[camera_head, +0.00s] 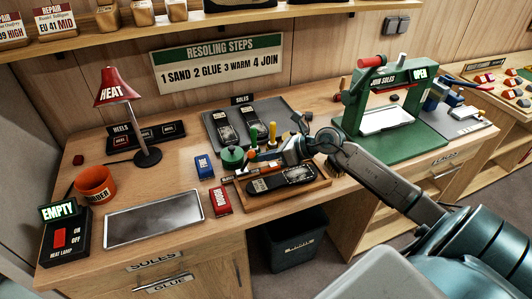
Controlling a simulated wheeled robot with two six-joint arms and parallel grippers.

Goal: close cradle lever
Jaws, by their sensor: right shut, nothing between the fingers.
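A green press (388,105) stands at the right of the bench, with a sign reading OPEN. Its red-handled lever (372,61) sticks out at its upper left. A black sole-shaped piece (281,178) lies in a wooden tray (296,198) near the bench's front edge; which part is the cradle lever is not clear from this view. My right gripper (256,158) is shut and empty, pointing left over the back of the wooden tray, away from the press. Its fingertips are small and partly hidden. My left gripper is not in view.
Screwdrivers with yellow and green handles (272,131) and a green round object (232,157) stand close to the gripper. Blue (204,166) and red (220,200) boxes lie left of the tray. A metal tray (155,217), orange cup (96,183) and red lamp (115,88) are further left.

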